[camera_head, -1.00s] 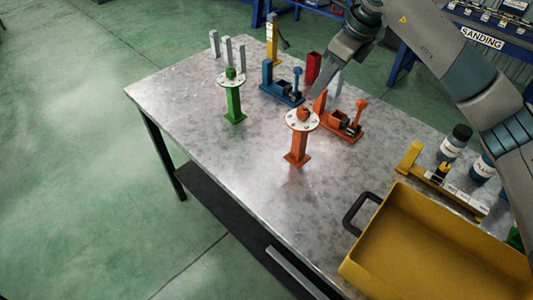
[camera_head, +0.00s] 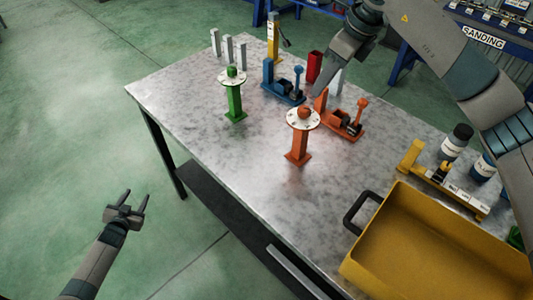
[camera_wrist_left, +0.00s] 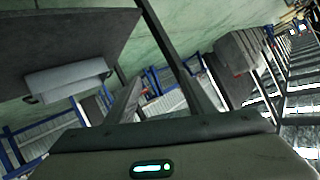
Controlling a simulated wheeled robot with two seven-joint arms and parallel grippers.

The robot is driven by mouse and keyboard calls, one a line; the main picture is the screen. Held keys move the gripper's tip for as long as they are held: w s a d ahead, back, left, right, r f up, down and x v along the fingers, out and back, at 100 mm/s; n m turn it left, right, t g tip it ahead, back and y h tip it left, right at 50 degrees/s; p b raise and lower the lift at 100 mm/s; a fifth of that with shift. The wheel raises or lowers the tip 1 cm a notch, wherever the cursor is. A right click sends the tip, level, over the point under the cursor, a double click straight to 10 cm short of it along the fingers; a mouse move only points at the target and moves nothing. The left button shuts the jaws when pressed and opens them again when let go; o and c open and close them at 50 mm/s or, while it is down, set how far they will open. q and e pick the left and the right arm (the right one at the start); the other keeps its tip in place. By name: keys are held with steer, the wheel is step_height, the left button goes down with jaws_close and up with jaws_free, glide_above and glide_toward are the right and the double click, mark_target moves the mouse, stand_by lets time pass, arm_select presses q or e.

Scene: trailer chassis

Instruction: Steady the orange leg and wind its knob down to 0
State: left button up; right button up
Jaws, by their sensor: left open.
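The orange leg (camera_head: 298,148) stands upright on the metal table. A white dial disc (camera_head: 291,121) with an orange knob (camera_head: 305,113) tops it. The dial's marks are too small to read. My left gripper (camera_head: 136,194) is open and empty, off the table's left side above the green floor, well apart from the leg. My right gripper (camera_head: 322,88) points down just behind and above the orange knob. Its fingers are small and dark here, so I cannot tell if they are open or touch anything.
A green leg (camera_head: 235,103) with its own dial stands left of the orange one. Orange (camera_head: 345,127) and blue (camera_head: 281,92) clamp fixtures stand behind. A yellow tray (camera_head: 430,247) fills the right front. The table's left front is clear.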

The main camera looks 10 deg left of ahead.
mark_target(310, 124)
arm_select(q)
steer(key=w+a+r+m+t, duration=0.15)
steer(key=w+r, duration=0.25)
steer(key=r, duration=0.4)
steer(key=w+a+r+n+t, duration=0.1)
steer(key=w+r+t, duration=0.1)
steer(key=w+r, duration=0.35)
steer(key=w+d+r+m+t+h, duration=0.1)
steer(key=w+d+r+m+h, duration=0.2)
steer(key=d+r, duration=0.85)
steer(key=d+h, duration=0.2)
steer(key=d, duration=0.5)
steer(key=d+r+h, duration=0.1)
steer(key=d+h, duration=0.1)
steer(key=d, duration=0.5)
steer(key=s+d+r+m+h, duration=0.1)
steer(key=d+h, duration=0.1)
steer(key=d, duration=0.6)
steer(key=shift+s+r+g, duration=0.1)
steer(key=shift+r+g, duration=0.1)
steer(key=shift+g, duration=0.05)
steer(key=s+d+r+g+h, duration=0.1)
steer(key=s+d, duration=0.3)
steer(key=d, duration=0.5)
steer(key=s+d+r+m+g+h, duration=0.1)
steer(key=s+d+r+h, duration=0.2)
steer(key=d, duration=0.6)
steer(key=shift+s+d+g+h, duration=0.15)
steer(key=shift+s+g+h, duration=0.15)
steer(key=shift+s+h, duration=0.5)
